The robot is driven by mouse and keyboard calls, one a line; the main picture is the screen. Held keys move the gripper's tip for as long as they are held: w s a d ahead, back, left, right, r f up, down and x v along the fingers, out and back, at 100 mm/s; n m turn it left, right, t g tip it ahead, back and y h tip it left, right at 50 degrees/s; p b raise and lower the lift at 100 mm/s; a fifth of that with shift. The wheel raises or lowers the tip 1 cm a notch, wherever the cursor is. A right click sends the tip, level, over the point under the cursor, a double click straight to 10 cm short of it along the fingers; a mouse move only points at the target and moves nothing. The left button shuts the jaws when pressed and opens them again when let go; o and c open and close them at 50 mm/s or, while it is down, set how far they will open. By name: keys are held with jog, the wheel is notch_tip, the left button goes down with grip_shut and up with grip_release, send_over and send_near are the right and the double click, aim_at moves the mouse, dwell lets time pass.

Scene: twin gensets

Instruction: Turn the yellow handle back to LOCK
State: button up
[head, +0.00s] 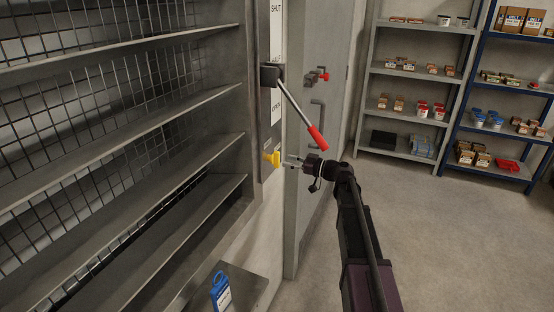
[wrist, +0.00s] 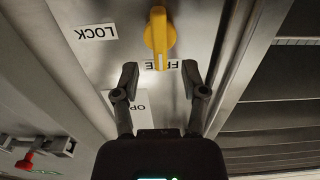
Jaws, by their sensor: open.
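The yellow handle (head: 272,158) is on the grey panel below the lever plate. In the wrist view the yellow handle (wrist: 158,35) stands at top centre, its narrow end over the FREE label (wrist: 174,65), partly covering it. The LOCK label (wrist: 95,32) is upside down to its left. My gripper (head: 288,162) is just right of the handle in the head view.
A lever with a red grip (head: 317,137) slants down just above my gripper, beside SHUT and OPEN labels. Empty grey shelves (head: 120,150) with mesh behind are at left. A blue tag-like item (head: 220,290) is below. Stocked shelving (head: 415,90) stands at back right; the floor there is clear.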

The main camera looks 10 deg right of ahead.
aim_at(277, 158)
jog(key=shift+x, duration=2.55)
jog(key=shift+c, duration=0.2)
grip_shut()
